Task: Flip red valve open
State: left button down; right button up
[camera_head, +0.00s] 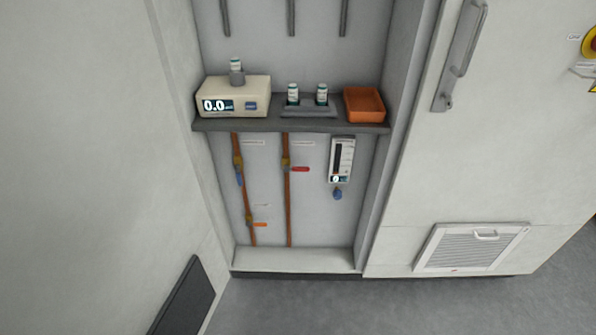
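The red valve handle (300,169) is on the right copper pipe (288,212) below the shelf. The handle lies level, pointing right from the brass valve body (286,163), so it is crosswise to the upright pipe. Neither of my grippers is in view, and nothing touches the handle.
A blue handle (240,176) points down along the left pipe, with an orange handle (260,225) lower. A flow meter (342,160) with a blue knob (338,194) hangs right. The shelf (225,125) above holds a meter box (255,88), vials and an orange tray (379,118). A door handle (461,55) protrudes right.

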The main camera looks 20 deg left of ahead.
aim_at(286, 169)
jog(key=k, duration=0.65)
jog(key=z, duration=0.75)
jog(key=i, duration=1.35)
jog(key=u, duration=0.75)
